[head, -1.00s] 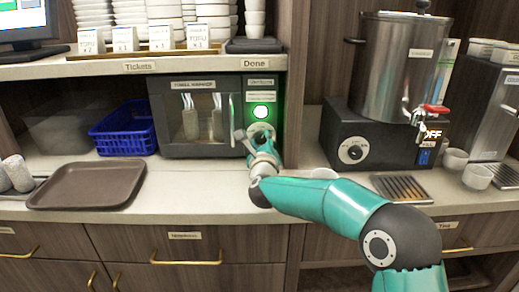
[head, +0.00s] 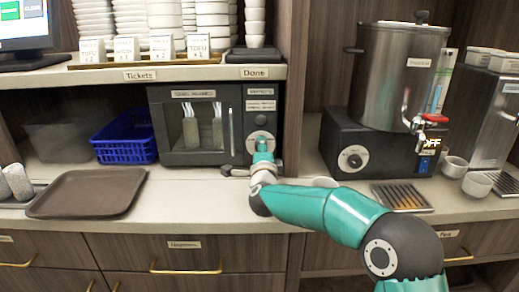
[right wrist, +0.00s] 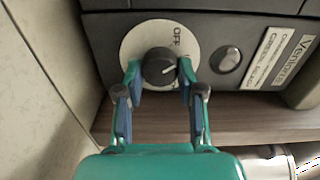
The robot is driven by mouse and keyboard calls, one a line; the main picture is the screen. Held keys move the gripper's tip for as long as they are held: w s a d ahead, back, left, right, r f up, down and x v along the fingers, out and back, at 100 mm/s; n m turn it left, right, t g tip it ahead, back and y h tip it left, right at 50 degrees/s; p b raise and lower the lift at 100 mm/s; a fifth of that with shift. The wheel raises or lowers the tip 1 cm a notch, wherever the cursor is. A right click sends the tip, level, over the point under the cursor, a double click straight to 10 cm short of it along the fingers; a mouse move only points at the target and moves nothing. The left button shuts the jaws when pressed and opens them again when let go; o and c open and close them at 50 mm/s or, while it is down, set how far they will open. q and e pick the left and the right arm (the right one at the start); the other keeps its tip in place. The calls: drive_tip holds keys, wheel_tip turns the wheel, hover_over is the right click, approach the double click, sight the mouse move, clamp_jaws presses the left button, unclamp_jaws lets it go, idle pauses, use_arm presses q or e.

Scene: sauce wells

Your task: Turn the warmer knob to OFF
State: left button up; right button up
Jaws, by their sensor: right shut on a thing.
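The towel warmer (head: 168,125) is a dark box with a glass door, under the shelf. Its knob (right wrist: 157,62) is dark and round, with a white pointer mark, on a pale dial plate (right wrist: 133,42) lettered OFF. My right gripper (right wrist: 159,75) has its fingers on both sides of the knob and is shut on it. In the head view the right gripper (head: 262,156) covers much of the dial. The round indicator (right wrist: 229,59) beside the dial is unlit grey; it also shows above the dial in the head view (head: 260,119). My left gripper is out of view.
A blue basket (head: 125,140) and a brown tray (head: 88,192) are left of the warmer. A shelf (head: 200,71) hangs above it, and a wooden divider (head: 296,80) stands to its right. A steel urn (head: 395,75) on a black base is further right.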

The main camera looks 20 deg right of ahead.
drive_tip(key=n, duration=0.2)
drive_tip(key=n+p, duration=0.1)
drive_tip(key=n, duration=0.2)
drive_tip(key=shift+a+f+n+p, duration=0.2)
drive_tip(key=shift+a+n+p, duration=0.1)
drive_tip(key=shift+p, duration=0.05)
idle(0.3)
drive_tip(key=o, duration=1.1)
drive_tip(key=shift+w, duration=0.1)
drive_tip(key=shift+o, duration=0.2)
drive_tip(key=shift+d+r, duration=0.1)
drive_tip(key=shift+d, duration=0.05)
